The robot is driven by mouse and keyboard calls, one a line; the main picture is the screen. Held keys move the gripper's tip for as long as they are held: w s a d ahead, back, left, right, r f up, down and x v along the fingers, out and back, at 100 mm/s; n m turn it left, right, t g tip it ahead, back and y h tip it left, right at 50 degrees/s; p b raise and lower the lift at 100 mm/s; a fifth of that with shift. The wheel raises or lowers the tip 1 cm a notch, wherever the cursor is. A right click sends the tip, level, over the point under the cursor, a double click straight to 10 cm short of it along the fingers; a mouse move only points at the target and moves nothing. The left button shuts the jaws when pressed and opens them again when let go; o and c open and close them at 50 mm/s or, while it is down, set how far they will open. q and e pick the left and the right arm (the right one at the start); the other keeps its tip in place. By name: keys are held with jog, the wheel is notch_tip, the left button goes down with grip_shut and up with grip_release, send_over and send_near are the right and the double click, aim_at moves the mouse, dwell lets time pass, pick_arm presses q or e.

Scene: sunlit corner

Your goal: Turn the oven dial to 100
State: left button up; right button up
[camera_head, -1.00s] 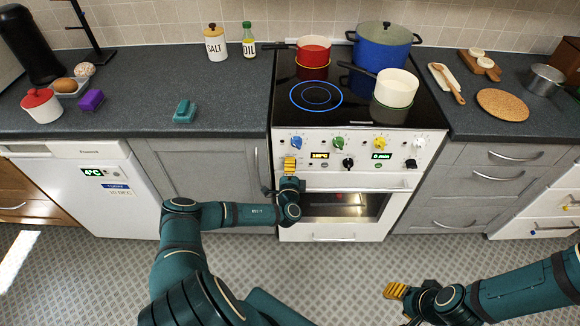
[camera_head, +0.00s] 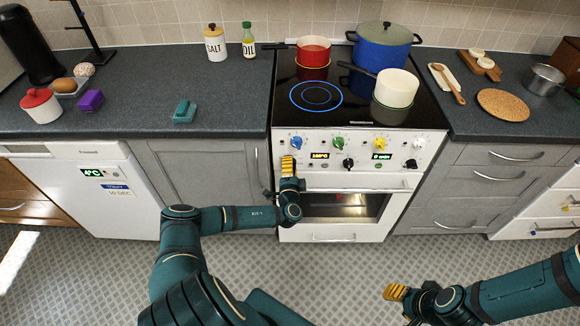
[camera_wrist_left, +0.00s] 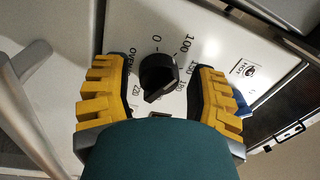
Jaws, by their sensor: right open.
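The black oven dial (camera_wrist_left: 157,77) is on the white oven front, with OVEN, 0 and 100 printed around it in the left wrist view. My left gripper (camera_head: 288,163) is at the left end of the oven's control panel (camera_head: 328,147) and hides this dial in the head view. In the left wrist view its yellow fingers (camera_wrist_left: 156,92) stand open on either side of the dial, with visible gaps. My right gripper (camera_head: 396,292) is open and empty over the floor.
The oven door handle (camera_head: 345,190) runs below. A red pan (camera_head: 313,51), blue pot (camera_head: 382,50) and white pan (camera_head: 396,88) stand on the hob.

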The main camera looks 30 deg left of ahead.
pick_arm(q)
jog(key=shift+o, duration=0.3)
jog(key=shift+s+d+f, duration=0.1)
jog(key=shift+s+d, duration=0.05)
jog(key=shift+s, duration=0.05)
jog(key=r+v, duration=0.1)
jog(key=v, duration=1)
jog(key=shift+s+f, duration=0.25)
jog(key=shift+f, duration=0.2)
jog(key=shift+d, duration=0.1)
